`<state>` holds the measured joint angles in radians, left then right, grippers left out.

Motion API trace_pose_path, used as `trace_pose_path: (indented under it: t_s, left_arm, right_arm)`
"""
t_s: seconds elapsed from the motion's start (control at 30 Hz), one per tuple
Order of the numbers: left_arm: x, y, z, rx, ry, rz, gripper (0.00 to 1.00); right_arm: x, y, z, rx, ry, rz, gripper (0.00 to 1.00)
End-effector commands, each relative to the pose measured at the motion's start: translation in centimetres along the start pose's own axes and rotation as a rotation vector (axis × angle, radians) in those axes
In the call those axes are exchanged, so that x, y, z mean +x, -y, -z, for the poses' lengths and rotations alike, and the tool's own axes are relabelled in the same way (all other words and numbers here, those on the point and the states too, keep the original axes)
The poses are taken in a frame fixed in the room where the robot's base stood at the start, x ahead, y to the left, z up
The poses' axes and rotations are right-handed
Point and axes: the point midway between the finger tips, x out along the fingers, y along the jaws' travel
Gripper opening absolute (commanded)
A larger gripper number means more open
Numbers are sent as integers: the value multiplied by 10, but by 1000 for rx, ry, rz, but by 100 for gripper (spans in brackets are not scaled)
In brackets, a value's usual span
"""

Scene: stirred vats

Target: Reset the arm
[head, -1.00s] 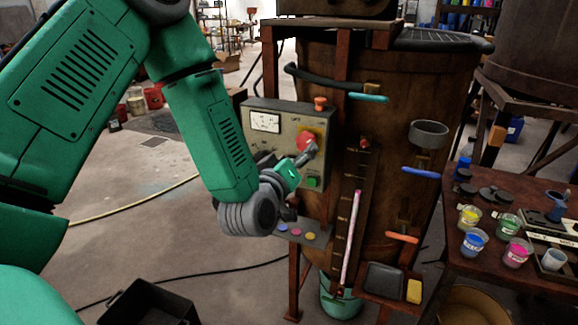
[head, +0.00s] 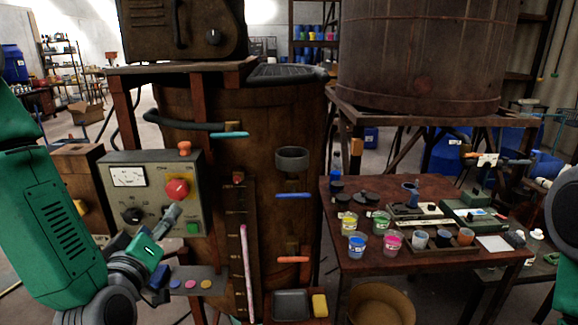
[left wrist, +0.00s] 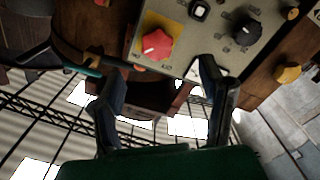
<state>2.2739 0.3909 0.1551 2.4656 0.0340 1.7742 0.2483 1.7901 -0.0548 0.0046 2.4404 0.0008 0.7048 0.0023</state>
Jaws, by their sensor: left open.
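In the head view my left arm comes in from the left, and its gripper (head: 172,240) is at the front of a grey control panel (head: 152,215). One grey finger is just below the red knob (head: 177,190). In the left wrist view the gripper (left wrist: 163,70) is open, its two dark fingers wide apart with nothing held between them. The red knob (left wrist: 158,42) shows beyond the gap; contact cannot be told. A black knob (left wrist: 246,29) is right of it on the panel. My right gripper is not seen.
The panel stands beside a rusty vat (head: 270,110). A small shelf with coloured discs (head: 190,286) is below the gripper. At right, a brown table (head: 345,260) holds several paint cups, trays and tools. A bucket-like tub (head: 380,303) sits on the floor under it.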

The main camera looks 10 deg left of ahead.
Motion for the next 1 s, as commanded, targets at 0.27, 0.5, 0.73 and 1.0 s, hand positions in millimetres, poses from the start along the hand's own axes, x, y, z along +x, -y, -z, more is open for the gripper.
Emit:
trace_pose_path:
  t_s: [0.27,0.5,0.73,1.0]
  left_arm:
    - [-27,54,-122,169,341,60,63]
    - [-112,142,-263,410,841,142,63]
    - [-220,220,-343,611,1290,208,63]
    - [-280,256,-361,710,1527,243,63]
  right_arm:
    - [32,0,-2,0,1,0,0]
    - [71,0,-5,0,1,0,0]
    - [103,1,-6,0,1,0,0]
    - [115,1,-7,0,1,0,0]
